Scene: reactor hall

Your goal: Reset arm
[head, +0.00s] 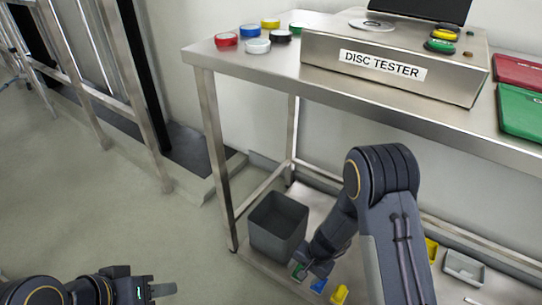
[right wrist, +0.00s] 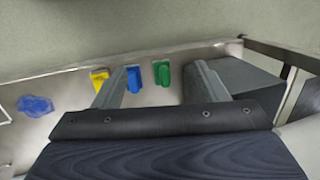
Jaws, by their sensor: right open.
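My right arm reaches down in front of the steel table in the head view, its gripper (head: 307,268) low over the bottom shelf beside the grey bin. In the right wrist view the right gripper (right wrist: 160,70) has its two fingers wide apart with nothing held. A green piece (right wrist: 162,73) and a blue piece (right wrist: 134,79) lie on the shelf beyond, between the fingertips in the picture. A yellow piece (right wrist: 99,81) lies left of the left finger. My left gripper (head: 150,288) is low at the bottom left over the floor, apart from everything; its finger gap is not clear.
The grey bin (head: 278,226) stands on the bottom shelf (head: 322,201). The tabletop (head: 262,66) above carries the disc tester (head: 395,62), several coloured discs, and red (head: 520,72) and green (head: 521,110) cases. A metal frame stands left; the floor (head: 90,200) between is clear.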

